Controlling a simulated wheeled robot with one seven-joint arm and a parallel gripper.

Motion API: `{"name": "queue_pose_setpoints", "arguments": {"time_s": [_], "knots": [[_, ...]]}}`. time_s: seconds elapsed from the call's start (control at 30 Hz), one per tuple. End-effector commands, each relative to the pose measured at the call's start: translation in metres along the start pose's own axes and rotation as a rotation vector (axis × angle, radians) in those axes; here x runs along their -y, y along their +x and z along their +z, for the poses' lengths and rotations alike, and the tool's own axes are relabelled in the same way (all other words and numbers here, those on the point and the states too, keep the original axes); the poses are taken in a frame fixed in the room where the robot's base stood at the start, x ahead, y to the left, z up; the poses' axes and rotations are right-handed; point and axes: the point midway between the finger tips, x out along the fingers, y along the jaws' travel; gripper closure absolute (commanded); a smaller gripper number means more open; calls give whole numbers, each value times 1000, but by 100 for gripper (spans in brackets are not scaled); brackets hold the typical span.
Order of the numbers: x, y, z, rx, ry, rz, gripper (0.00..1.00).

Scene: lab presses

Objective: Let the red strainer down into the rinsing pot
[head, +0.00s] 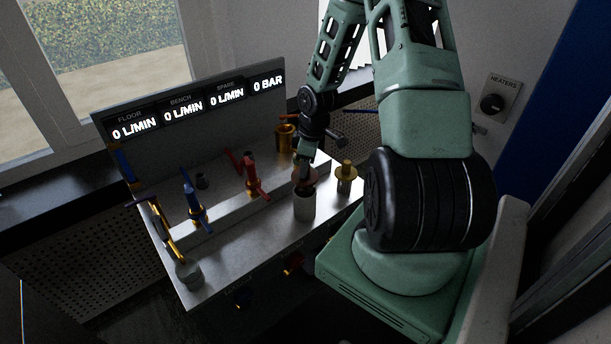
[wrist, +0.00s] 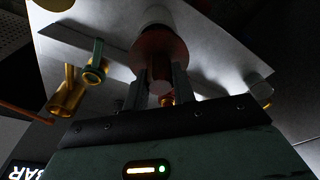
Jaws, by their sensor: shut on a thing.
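My gripper (head: 305,172) points down over the right part of the steel bench top and is shut on the red strainer (wrist: 160,48). The strainer's dull red disc faces my wrist camera, with its stem between the two fingers. In the head view it shows as a small reddish patch, partly hidden by my fingers. A pale grey pot (head: 304,207), which I take for the rinsing pot, stands upright right below it. Its pale wall shows beyond the disc in the wrist view (wrist: 158,16). The disc hides the pot's mouth, so I cannot tell whether they touch.
A brass knobbed post (head: 346,174) stands close right of the pot. A red-handled valve (head: 252,178) and a blue-handled valve (head: 193,203) stand to the left. A brass cup (head: 285,136) is behind. A second grey pot (head: 190,274) stands at the front left.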

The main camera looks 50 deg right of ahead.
Motion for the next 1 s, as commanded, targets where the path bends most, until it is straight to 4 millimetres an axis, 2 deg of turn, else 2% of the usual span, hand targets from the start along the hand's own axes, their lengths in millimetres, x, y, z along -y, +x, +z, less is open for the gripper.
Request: {"name": "queue_pose_setpoints", "arguments": {"time_s": [0.1,0.2,0.63,0.67,0.7,0.73,1.0], "knots": [[2,19,3,2,-1,-5,100],[1,29,4,2,-1,-2,100],[0,36,6,1,0,-1,100],[0,35,6,1,0,-1,66],[0,35,6,1,0,-1,55],[0,35,6,1,0,-1,52],[0,34,5,1,0,-1,52]]}}
